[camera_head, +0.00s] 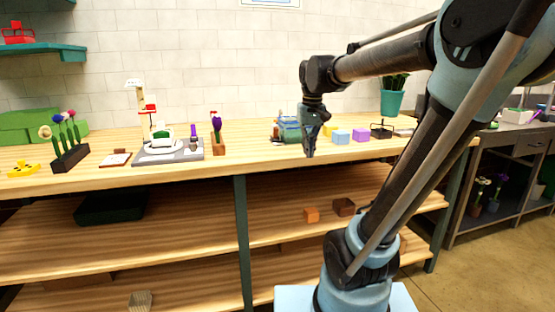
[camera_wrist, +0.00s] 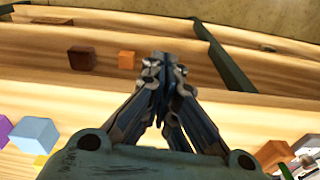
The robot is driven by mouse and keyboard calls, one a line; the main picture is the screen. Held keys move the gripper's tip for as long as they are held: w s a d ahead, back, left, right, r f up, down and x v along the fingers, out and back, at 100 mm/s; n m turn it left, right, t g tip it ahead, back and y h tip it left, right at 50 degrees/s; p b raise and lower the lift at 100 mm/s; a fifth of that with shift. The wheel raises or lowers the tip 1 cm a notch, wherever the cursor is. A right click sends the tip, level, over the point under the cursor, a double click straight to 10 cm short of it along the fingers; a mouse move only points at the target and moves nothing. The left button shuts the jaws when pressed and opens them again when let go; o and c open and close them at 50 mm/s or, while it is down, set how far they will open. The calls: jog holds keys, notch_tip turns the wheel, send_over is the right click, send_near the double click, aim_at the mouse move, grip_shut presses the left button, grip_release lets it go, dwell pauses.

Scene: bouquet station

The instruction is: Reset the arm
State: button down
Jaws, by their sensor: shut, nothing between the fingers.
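My gripper (camera_head: 311,150) hangs fingers down at the front edge of the wooden bench (camera_head: 265,160), right of the picture's middle in the head view. In the wrist view my gripper (camera_wrist: 165,120) has its fingers together, with nothing between them. My arm reaches across the right half of the head view, bent at the elbow. The gripper is apart from the objects on the bench top.
Blue (camera_head: 341,137) and purple (camera_head: 360,134) blocks stand right of my gripper. A wooden holder with purple flowers (camera_head: 217,145) stands left. Orange (camera_head: 311,215) and brown (camera_head: 343,207) blocks lie on the shelf below. A teal pot (camera_head: 391,103) stands behind my arm.

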jog(key=s+d+f+m, duration=0.1)
jog(key=s+d+f, duration=0.3)
jog(key=s+f, duration=0.4)
jog(key=s+d+f+t, duration=0.1)
jog(key=s+d+f, duration=0.3)
jog(key=s+f, duration=0.5)
notch_tip(320, 180, down, 3)
jog(key=shift+d+r+m, duration=0.2)
jog(key=shift+d+m, duration=0.05)
jog(key=shift+m, duration=0.15)
